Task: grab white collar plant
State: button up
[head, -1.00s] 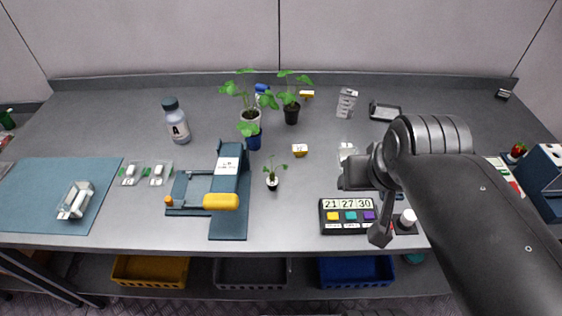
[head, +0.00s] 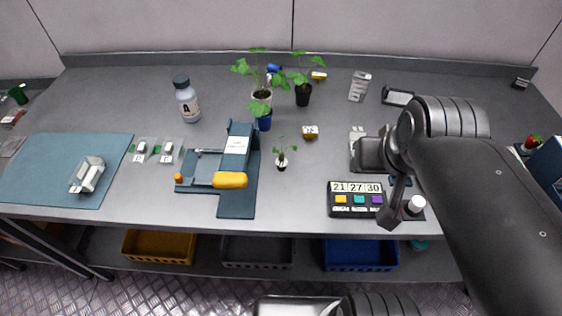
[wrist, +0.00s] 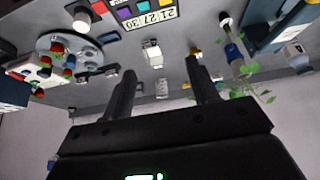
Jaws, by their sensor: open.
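A small plant in a dark pot with a white collar (head: 281,163) stands upright on the bench in the head view, right of the blue-grey press. In the wrist view, a white ring near the top right (wrist: 225,19) looks like its collar. My gripper (wrist: 160,68) is open, with nothing between its two fingers. In the head view my arm's end is to the right of the plant, apart from it, above the timer; the fingertips are not clear there.
A timer block (head: 356,199) and a white-capped item (head: 416,204) sit right of the plant. The press (head: 236,160) with a yellow handle is close on its left. Taller plants in white, blue (head: 264,123) and black pots (head: 303,96) stand behind. A small yellow-labelled item (head: 310,132) is nearby.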

jog(key=m+g, duration=0.4)
jog(key=g, duration=0.2)
send_near(282, 154)
jog(key=f, duration=0.5)
jog(key=shift+s+a, duration=0.35)
jog(key=shift+w+d+f, duration=0.1)
jog(key=shift+d+f, duration=0.05)
jog(key=shift+f, duration=0.8)
jog(key=shift+w+d+f, duration=0.1)
jog(key=shift+d+f, duration=0.05)
jog(key=shift+f, duration=0.75)
jog(key=shift+w+d+f, duration=0.1)
jog(key=shift+d+f, duration=0.05)
jog(key=shift+f, duration=0.8)
jog(key=c, duration=1)
jog(key=shift+r, duration=0.1)
